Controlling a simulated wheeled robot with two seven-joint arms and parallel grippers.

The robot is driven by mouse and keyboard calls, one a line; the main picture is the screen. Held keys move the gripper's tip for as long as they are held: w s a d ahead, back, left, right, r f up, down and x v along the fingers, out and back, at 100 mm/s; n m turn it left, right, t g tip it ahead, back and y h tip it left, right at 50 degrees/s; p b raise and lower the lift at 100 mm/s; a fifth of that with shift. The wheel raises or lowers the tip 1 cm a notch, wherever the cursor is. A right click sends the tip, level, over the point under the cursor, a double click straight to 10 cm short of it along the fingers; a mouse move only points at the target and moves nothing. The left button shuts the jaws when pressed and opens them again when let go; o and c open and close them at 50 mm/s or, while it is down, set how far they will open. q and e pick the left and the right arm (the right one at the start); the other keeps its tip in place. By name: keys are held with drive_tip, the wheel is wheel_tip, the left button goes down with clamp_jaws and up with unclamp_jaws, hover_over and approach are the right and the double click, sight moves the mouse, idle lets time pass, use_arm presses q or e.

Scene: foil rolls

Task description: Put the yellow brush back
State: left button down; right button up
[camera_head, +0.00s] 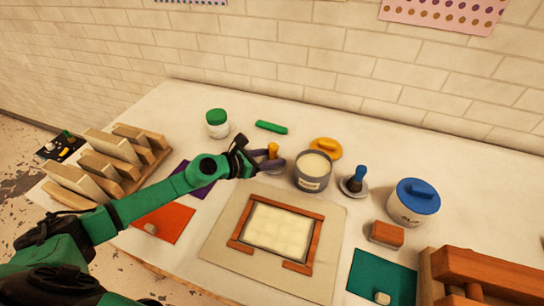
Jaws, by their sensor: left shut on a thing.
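The yellow brush (272,149) shows as a short upright orange-yellow handle at my left gripper (270,162), left of the grey pot. My left gripper is shut on the brush, and its fingers hide the lower part. I cannot tell whether the brush touches anything below. My right gripper is out of view.
An open grey pot (312,172) stands close right of my left gripper, with a yellow lid (326,147) behind it. A green-lidded jar (217,123), a green bar (271,127) and a blue-lidded pot (413,203) stand around. A wooden frame (234,236) lies in front.

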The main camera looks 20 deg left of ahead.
use_arm(q)
unclamp_jaws()
idle(0.3)
idle(0.4)
drive_tip(key=shift+r, duration=0.1)
wheel_tip(320, 180, up, 9)
drive_tip(key=p, duration=0.8)
drive_tip(key=shift+p, duration=0.35)
